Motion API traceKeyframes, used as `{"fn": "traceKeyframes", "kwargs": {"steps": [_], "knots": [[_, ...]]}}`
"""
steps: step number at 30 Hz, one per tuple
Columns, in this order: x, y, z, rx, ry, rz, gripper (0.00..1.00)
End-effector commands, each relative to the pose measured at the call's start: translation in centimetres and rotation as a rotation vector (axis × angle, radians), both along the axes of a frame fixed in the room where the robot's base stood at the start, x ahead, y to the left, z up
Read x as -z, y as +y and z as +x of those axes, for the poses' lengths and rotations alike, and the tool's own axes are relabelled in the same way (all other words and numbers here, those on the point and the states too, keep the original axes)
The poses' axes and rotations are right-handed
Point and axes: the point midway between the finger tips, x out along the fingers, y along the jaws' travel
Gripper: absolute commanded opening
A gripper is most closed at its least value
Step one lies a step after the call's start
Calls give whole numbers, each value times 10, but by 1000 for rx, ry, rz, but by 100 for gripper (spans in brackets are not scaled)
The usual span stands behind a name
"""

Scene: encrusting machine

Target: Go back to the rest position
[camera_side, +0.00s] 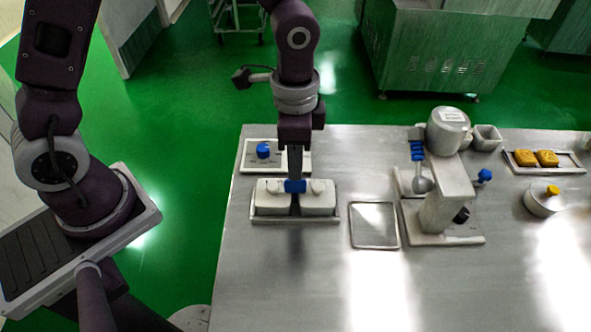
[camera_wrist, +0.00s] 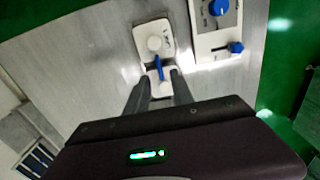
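My gripper (camera_side: 294,176) points straight down over a white two-knob unit (camera_side: 318,203) on the steel table. A blue bar (camera_side: 295,186) sits in the middle of that unit, right at my fingertips in the side view. In the wrist view my gripper (camera_wrist: 161,76) has its two dark fingers apart. The blue bar (camera_wrist: 158,66) shows in the gap between the fingertips, with space on both sides. The white unit (camera_wrist: 152,27) shows beyond them. I cannot tell exactly how far the tips reach down around the bar.
A panel with a blue knob (camera_side: 263,150) lies just behind the unit. A flat metal tray (camera_side: 374,225) and a white machine (camera_side: 447,190) with blue parts stand to the right. Further right are a tray of yellow pieces (camera_side: 547,158) and a round yellow-knobbed container (camera_side: 543,202). The front table is clear.

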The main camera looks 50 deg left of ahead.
Motion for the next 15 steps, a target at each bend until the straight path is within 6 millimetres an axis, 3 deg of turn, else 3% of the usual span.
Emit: {"fn": "traceKeyframes", "kwargs": {"steps": [4,15], "knots": [[-21,0,1,0,-2,-1,29],[-31,3,-1,-12,-11,4,29]]}}
